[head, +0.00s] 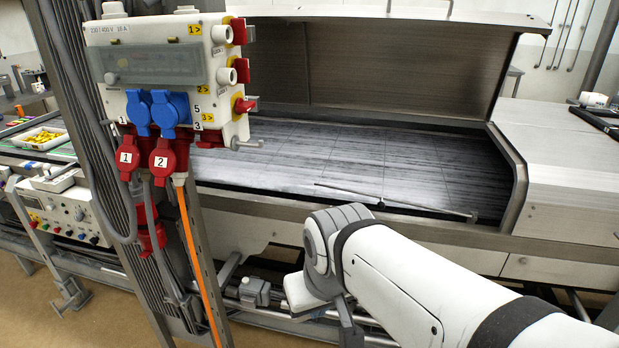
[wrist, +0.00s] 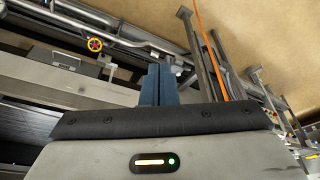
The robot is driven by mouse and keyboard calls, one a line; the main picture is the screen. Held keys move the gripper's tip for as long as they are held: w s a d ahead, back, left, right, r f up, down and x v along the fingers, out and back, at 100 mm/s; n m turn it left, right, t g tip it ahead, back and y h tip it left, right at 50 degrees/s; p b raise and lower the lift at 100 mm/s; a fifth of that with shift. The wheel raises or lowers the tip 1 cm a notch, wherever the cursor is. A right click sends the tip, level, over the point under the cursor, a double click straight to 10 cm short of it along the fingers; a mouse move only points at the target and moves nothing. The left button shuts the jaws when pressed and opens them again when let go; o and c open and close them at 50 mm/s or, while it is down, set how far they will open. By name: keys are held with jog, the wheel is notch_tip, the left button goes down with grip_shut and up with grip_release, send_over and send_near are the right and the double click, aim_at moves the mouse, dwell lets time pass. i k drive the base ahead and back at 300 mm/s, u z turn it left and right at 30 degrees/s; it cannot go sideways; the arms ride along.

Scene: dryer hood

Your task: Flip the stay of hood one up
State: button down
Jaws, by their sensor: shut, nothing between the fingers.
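The dryer hood (head: 390,65) stands open in the head view, its brushed-metal panel raised behind the dark, streaked bed. A thin metal rod, which looks like the stay (head: 425,208), lies low and nearly flat along the bed's front edge. A small dark joint sits partway along it. My gripper (wrist: 159,84) shows in the wrist view as two blue-grey fingers closed together with nothing between them. In the head view my arm's end is in front of the machine, below and left of the rod, apart from it; the fingertips are not clear there.
A white power box (head: 160,75) with red and blue plugs hangs on a column at the left, close to my arm. An orange cable (head: 190,245) runs down it. The space above the bed is clear.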

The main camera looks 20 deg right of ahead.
aim_at(381, 205)
jog(key=z, duration=0.05)
jog(key=i, duration=1)
jog(key=z, duration=0.05)
